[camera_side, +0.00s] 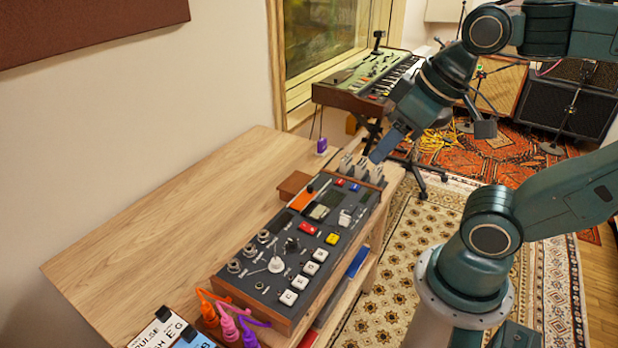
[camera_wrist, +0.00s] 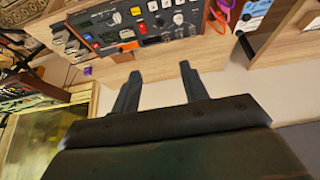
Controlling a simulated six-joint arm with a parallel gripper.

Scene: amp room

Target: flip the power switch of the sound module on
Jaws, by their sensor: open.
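The sound module (camera_side: 262,292) is a dark panel in a wooden case, with knobs, coloured buttons and white keys. It lies along the table's right edge, and part of it shows at the top of the wrist view (camera_wrist: 150,32). An orange patch (camera_side: 301,201) with a small black lever (camera_side: 311,188) sits near its far left edge. I cannot tell which control is the power switch or how it is set. My gripper (camera_side: 377,158) is beyond the module's far end in the side view. Its two fingers (camera_wrist: 158,74) are spread and empty in the wrist view.
Several grey upright pieces (camera_side: 362,170) stand at the module's far end, close to my gripper. A small purple object (camera_side: 321,146) is near the table's back edge. Orange, pink and purple cables (camera_side: 228,324) stand at the near end. The left table top (camera_side: 170,235) is clear.

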